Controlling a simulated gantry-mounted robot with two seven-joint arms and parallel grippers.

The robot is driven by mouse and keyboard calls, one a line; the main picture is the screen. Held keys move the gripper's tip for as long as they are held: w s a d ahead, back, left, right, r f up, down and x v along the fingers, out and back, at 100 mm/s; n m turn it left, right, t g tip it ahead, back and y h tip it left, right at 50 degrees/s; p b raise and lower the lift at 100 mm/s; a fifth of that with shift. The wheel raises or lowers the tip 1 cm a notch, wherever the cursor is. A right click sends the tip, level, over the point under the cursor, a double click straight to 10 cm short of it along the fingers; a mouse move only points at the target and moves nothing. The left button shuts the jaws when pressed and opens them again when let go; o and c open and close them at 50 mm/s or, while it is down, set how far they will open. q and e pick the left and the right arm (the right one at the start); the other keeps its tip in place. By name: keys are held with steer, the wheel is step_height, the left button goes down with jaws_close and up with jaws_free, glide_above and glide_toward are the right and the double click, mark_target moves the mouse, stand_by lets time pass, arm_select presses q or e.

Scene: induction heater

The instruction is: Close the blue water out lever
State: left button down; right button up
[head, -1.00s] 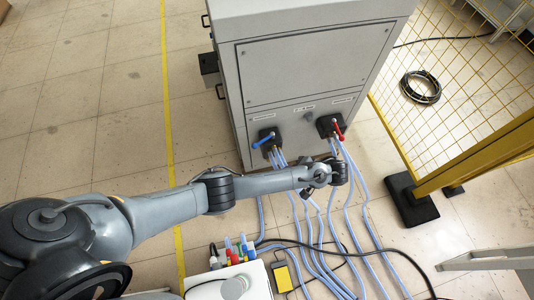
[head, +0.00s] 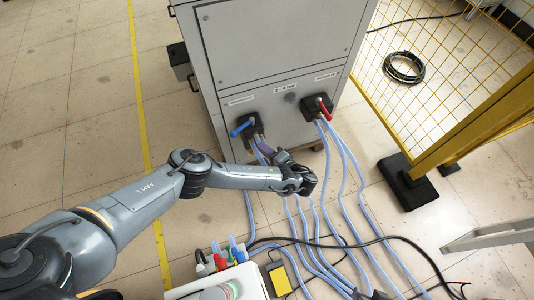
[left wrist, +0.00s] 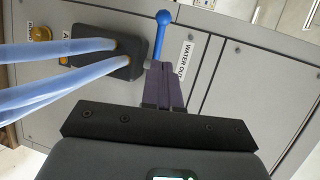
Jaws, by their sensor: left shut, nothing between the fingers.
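The blue water out lever (head: 242,127) is on the lower left of the grey cabinet's front, pointing out to the left from its black valve block (head: 256,136). In the left wrist view the blue lever (left wrist: 161,35) stands up just beyond my fingertips, beside the "WATER OUT" label. My left gripper (head: 266,147) is just below and right of the lever in the head view. Its purple fingers (left wrist: 163,72) are together and empty, close to the lever's base; I cannot tell whether they touch it. My right gripper is not in view.
A red lever (head: 323,108) is on a second valve block to the right. Pale blue hoses (head: 347,190) run from both blocks down to the floor, close around my left gripper. A yellow mesh fence (head: 470,120) stands at the right. The floor at left is clear.

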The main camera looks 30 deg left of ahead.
arm_select(q)
steer(key=b, duration=0.4)
glide_toward(242, 128)
steer(key=a+f, duration=0.2)
steer(key=a, duration=0.3)
steer(key=shift+w+a+r, duration=0.15)
steer(key=shift+w+a, duration=0.4)
steer(key=shift+a, duration=0.15)
steer(key=shift+w, duration=0.1)
